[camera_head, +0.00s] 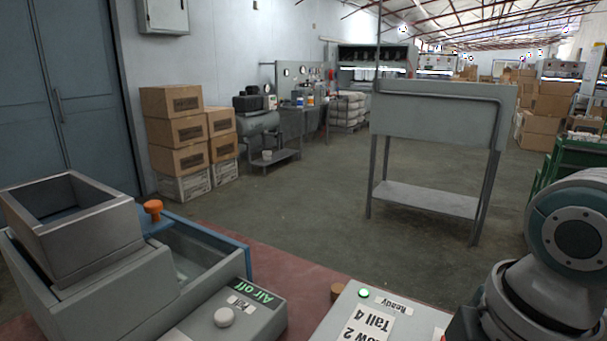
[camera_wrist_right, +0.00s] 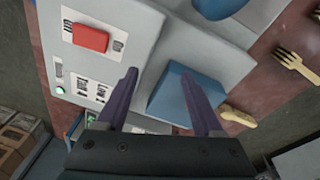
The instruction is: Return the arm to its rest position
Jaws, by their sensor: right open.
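My right arm (camera_head: 555,260) shows at the right edge of the head view, bent near the press machine; its gripper is out of that view. In the right wrist view my right gripper (camera_wrist_right: 163,95) is open, with two dark purple fingers apart and nothing held between them. Beyond the fingers lie the grey machine panel (camera_wrist_right: 130,25) with a red button (camera_wrist_right: 90,38) and a blue block (camera_wrist_right: 178,92). A wooden spoon-like piece (camera_wrist_right: 238,117) and a wooden fork (camera_wrist_right: 298,65) lie on the reddish surface. My left gripper is not in view.
The head view shows a grey hopper (camera_head: 75,235), an "Air off" box (camera_head: 230,315) with a white knob and a "Ready" panel (camera_head: 375,320) with a lit green lamp. Stacked cartons (camera_head: 180,130) and a metal stand (camera_head: 440,115) are farther back, with open floor between.

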